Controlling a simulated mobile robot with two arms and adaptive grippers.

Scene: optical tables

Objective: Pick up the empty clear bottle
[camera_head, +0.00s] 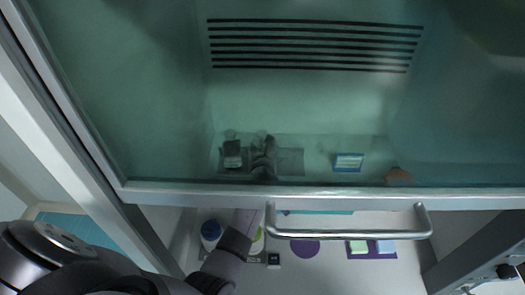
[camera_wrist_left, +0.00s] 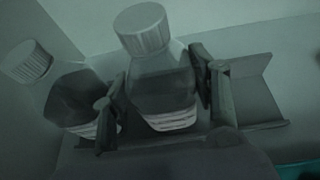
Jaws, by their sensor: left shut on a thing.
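A clear bottle with a ribbed pale cap (camera_wrist_left: 144,33) stands between the fingers of my left gripper (camera_wrist_left: 165,100) in the left wrist view. The fingers are shut on its body, one on each side. A second capped bottle (camera_wrist_left: 55,85) with darker contents stands close by at left, partly behind the left finger. In the head view my left gripper (camera_head: 264,160) is blurred behind the tinted glass, and the held bottle is hard to make out. My right gripper is in neither view.
The bottles are at a grey rack (camera_wrist_left: 255,95). A glass sash with a metal handle (camera_head: 345,235) hangs above my arm. A blue-and-white box (camera_head: 348,162) lies inside.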

